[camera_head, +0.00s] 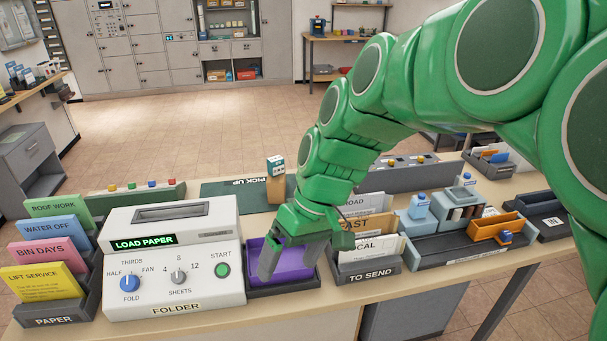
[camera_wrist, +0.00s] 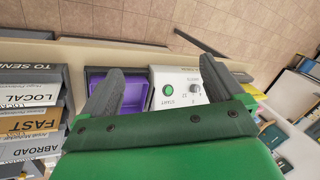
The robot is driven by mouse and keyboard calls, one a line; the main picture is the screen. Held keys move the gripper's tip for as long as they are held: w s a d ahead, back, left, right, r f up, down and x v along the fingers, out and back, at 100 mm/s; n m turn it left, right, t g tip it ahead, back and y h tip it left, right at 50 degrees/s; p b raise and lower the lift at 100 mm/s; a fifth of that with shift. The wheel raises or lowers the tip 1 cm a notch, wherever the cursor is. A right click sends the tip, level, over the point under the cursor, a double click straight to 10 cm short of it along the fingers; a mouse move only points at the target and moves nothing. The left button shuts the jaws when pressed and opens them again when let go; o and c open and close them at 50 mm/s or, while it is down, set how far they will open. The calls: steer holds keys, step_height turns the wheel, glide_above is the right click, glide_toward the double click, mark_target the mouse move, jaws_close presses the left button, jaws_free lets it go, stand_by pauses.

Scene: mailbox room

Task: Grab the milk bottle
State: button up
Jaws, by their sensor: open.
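I cannot make out a milk bottle in either view. My gripper (camera_head: 292,260) hangs over the purple tray (camera_head: 297,258), just right of the white folder machine. Its fingers are spread, with nothing visible between them. The wrist view shows the open gripper (camera_wrist: 161,70) too, with the purple tray (camera_wrist: 97,75) by its left finger and the folder machine (camera_wrist: 180,75) between and beyond the fingers. Part of the bench is hidden behind my arm.
The folder machine (camera_head: 172,262) stands left of the purple tray. A paper rack (camera_head: 45,280) is further left. The "TO SEND" rack (camera_head: 368,270) is close on the right. A small box on a brown block (camera_head: 276,188) stands behind, by the green "PICK UP" mat (camera_head: 225,196).

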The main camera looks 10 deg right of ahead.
steer(key=w+d+n+t+y, duration=0.1)
steer(key=w+n+t+y, duration=0.4)
steer(key=w, duration=2.4)
steer(key=w+d+f+t+y, duration=0.1)
steer(key=w+d+f, duration=0.2)
steer(key=w+d, duration=0.35)
steer(key=w+d+f+t+y, duration=0.1)
steer(key=w+d+f, duration=0.3)
steer(key=w+d, duration=0.25)
steer(key=w+d+f+t, duration=0.3)
steer(key=w+d+f, duration=0.35)
steer(key=f, duration=0.35)
steer(key=shift+h, duration=0.4)
steer(key=shift+d+f+x, duration=0.1)
steer(key=shift+d+x, duration=0.05)
steer(key=shift+x, duration=1.85)
steer(key=shift+d+f+x, duration=0.1)
steer(key=shift+d+x, duration=0.05)
steer(key=shift+x, duration=1.85)
steer(key=shift+w, duration=0.2)
steer(key=shift+c, duration=0.2)
steer(key=c, duration=1.5)
